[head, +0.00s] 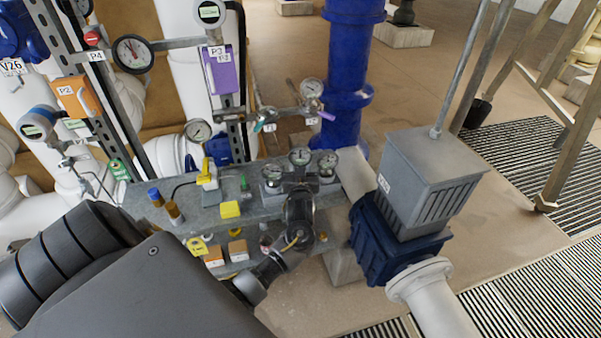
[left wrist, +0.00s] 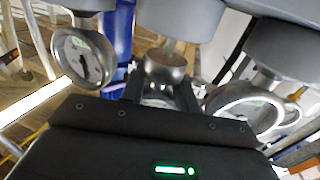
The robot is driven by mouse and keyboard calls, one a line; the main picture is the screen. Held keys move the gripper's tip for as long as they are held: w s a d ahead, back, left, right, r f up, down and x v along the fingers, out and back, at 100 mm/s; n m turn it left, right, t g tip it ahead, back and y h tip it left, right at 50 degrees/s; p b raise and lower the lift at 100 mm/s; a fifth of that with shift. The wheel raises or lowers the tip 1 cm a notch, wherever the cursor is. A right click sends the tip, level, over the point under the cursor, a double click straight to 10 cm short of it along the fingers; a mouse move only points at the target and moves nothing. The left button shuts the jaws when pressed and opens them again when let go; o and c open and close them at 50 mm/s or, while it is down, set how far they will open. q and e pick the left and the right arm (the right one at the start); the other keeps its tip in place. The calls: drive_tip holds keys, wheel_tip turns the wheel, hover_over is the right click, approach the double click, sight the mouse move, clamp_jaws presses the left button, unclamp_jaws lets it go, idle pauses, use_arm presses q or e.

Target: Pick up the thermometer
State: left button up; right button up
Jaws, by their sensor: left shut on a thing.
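My left arm comes in from the lower left in the head view. My left gripper (head: 299,184) is at the shelf's right part, shut on the middle one of three round dial instruments, which I take to be the thermometer (head: 300,157). In the left wrist view the fingers (left wrist: 163,88) close around a round metal part of the thermometer (left wrist: 165,68). The gripper hides its lower part, and I cannot tell whether it touches the shelf. My right gripper is not in view.
Dial gauges stand close on the left (head: 272,175) and right (head: 328,163) of the gripper. A blue pipe (head: 350,75) rises behind; a grey-and-blue motor unit (head: 425,185) stands right.

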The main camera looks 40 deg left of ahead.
sight(300, 152)
use_arm(q)
wheel_tip(300, 152, up, 7)
drive_tip(key=shift+f+b, duration=0.2)
drive_tip(key=shift+b, duration=0.25)
